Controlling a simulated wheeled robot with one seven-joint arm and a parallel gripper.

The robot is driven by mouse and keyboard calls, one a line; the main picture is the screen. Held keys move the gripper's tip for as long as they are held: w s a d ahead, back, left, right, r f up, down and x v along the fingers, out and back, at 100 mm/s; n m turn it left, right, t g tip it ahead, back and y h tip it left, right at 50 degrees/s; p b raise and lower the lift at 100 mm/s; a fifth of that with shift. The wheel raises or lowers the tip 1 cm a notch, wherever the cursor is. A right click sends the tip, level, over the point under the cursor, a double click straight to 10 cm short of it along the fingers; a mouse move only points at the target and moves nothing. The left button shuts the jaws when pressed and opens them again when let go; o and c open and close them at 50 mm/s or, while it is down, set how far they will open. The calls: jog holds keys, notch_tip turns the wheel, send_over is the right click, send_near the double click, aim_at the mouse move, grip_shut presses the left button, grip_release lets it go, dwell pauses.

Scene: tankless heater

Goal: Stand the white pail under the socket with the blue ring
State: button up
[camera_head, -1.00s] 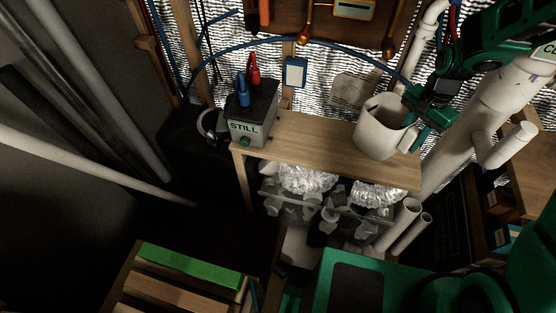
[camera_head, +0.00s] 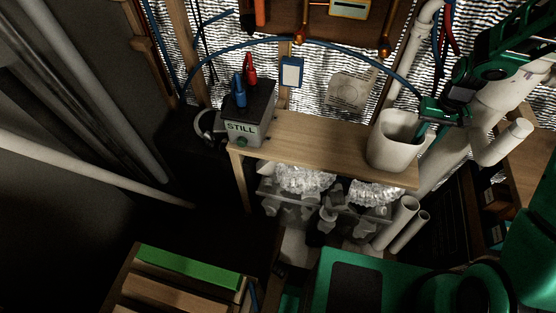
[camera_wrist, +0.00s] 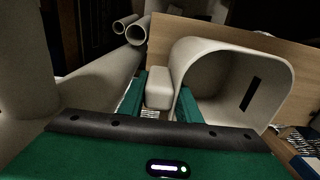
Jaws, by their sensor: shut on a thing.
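The white pail (camera_head: 393,148) is at the right end of the wooden shelf, its open mouth up; I cannot tell whether its base touches the wood. My gripper (camera_head: 430,116) is at the pail's right side. In the wrist view the pail (camera_wrist: 278,100) lies to the right, with a dark slot inside it. My gripper's green fingers (camera_wrist: 163,98) are shut on the pail's pale handle (camera_wrist: 158,88). Copper pipe ends (camera_head: 302,38) hang from the brown panel above. I cannot make out a blue ring on any socket.
The wooden shelf (camera_head: 300,138) is bare between the pail and the grey STILL box (camera_head: 248,118). A blue hose (camera_head: 345,46) arcs above it. A clear bin (camera_head: 310,200) sits below. A thick pale pipe (camera_head: 445,165) and white pipes (camera_head: 403,215) stand close at the right.

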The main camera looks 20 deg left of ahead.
dwell(0.3)
jog(key=shift+a+r, duration=0.1)
jog(key=shift+a, duration=0.1)
jog(key=w+a+r, duration=0.1)
jog(key=a+r, duration=0.1)
jog(key=a, duration=0.2)
jog(key=w+a+r, duration=0.1)
jog(key=a+r, duration=0.1)
jog(key=a, duration=0.2)
jog(key=w+a+r, duration=0.1)
jog(key=a, duration=0.3)
jog(key=shift+a+r, duration=0.1)
jog(key=shift+r, duration=0.3)
jog(key=shift+f, duration=3.45)
jog(key=o, duration=1.3)
